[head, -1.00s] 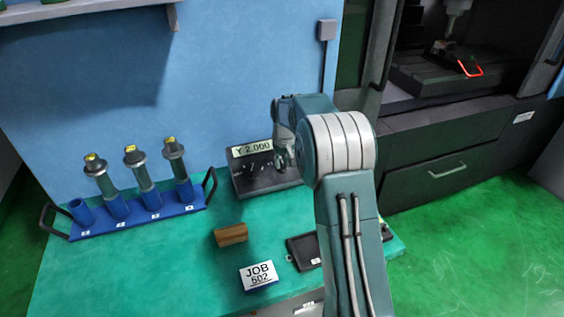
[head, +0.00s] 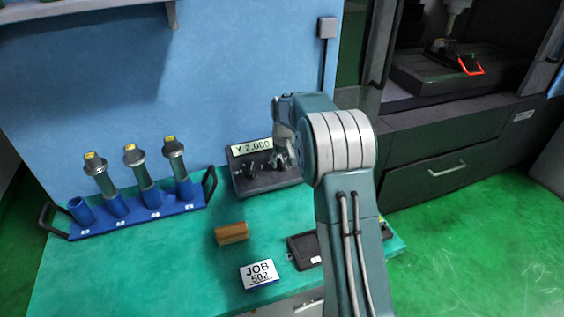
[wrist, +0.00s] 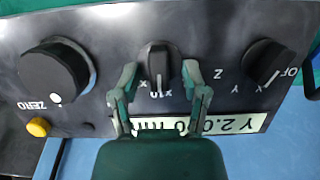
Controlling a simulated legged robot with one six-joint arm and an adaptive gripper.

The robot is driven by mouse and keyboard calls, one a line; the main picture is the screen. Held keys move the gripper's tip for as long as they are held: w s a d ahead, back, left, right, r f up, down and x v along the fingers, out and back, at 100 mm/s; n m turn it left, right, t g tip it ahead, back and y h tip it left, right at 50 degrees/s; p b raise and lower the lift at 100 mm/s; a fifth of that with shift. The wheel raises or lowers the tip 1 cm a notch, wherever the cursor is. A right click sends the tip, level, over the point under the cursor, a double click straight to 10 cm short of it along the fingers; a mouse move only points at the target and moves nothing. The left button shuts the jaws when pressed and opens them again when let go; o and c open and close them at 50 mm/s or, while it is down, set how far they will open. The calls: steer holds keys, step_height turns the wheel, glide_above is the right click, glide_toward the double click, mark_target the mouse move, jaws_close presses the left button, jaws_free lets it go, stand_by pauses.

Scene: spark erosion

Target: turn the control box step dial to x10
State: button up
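The black control box (head: 268,186) stands on the green bench in the head view, with its display reading Y 2.000. In the wrist view the box is upside down. The step dial (wrist: 158,60) is a black knob in its middle; its bar lies upright and its lower end appears to point at the x10 mark (wrist: 160,93). My gripper (wrist: 159,70) is open, one finger on either side of the dial, with visible gaps. The fingers partly hide the neighbouring step marks. In the head view my gripper (head: 283,160) is at the box, partly hidden by my arm.
In the head view a blue tool rack (head: 135,215), brown block (head: 231,233), JOB 502 sign (head: 259,274) and dark tray (head: 305,250) share the bench.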

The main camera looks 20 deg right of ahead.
mark_target(283, 166)
step_height(283, 166, up, 12)
steer(key=s, duration=0.1)
steer(key=shift+s+f, duration=0.2)
steer(key=shift+f, duration=0.05)
steer(key=s+a+r+t, duration=0.1)
steer(key=s+a+r, duration=0.3)
steer(key=s, duration=0.5)
steer(key=s+a+r+t, duration=0.1)
steer(key=s+a+r, duration=0.1)
steer(key=s+r, duration=0.5)
steer(key=s+a+f+t, duration=0.1)
steer(key=s+a+f, duration=0.1)
steer(key=s, duration=0.8)
steer(key=s+a+f+t, duration=0.1)
steer(key=s+f, duration=0.3)
steer(key=s, duration=0.7)
steer(key=shift+a+f, duration=0.25)
steer(key=shift+a, duration=0.25)
